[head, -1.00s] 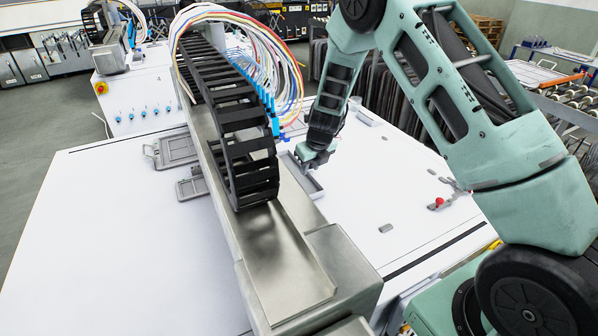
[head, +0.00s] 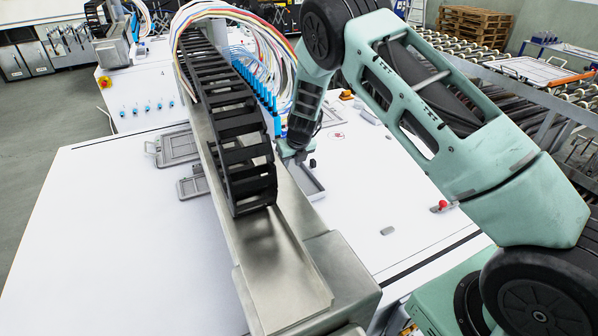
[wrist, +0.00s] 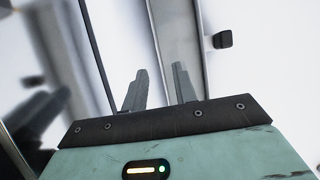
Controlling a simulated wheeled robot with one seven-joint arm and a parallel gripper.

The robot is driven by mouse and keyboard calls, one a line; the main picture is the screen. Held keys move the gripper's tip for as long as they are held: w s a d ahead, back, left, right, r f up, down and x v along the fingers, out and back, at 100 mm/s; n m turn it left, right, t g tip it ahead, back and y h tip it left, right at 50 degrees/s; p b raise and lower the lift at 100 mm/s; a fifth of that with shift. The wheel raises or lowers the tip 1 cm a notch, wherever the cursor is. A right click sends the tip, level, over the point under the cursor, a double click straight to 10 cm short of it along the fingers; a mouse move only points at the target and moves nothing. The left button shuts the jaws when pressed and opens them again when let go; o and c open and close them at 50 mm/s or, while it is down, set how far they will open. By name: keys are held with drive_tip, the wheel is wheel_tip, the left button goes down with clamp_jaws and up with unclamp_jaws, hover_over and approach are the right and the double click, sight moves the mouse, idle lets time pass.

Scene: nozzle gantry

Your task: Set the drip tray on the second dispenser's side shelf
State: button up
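A shallow grey tray (head: 316,190) with a raised rim, likely the drip tray, lies on the white deck just right of the metal beam. My gripper (head: 290,158) points down at the tray's far end, close to the beam. In the wrist view my two fingers (wrist: 160,70) stand apart, with a grey strip (wrist: 176,25) beyond them, perhaps the tray. No held object is clear between them. The beam and cable chain hide part of the tray area. I cannot tell which unit is the second dispenser or pick out its side shelf.
The metal beam (head: 290,280) with a black cable chain (head: 240,155) stands beside the gripper. Two grey trays or plates, one larger (head: 174,147) and one smaller (head: 190,188), sit left of the beam. A red knob (head: 443,204) is on the right deck. The front left deck is clear.

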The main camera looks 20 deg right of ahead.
drive_tip(key=shift+p+x, duration=1.4)
drive_tip(key=shift+x, duration=1.8)
drive_tip(key=shift+w+a+r, duration=0.1)
drive_tip(key=shift+w, duration=0.1)
clamp_jaws()
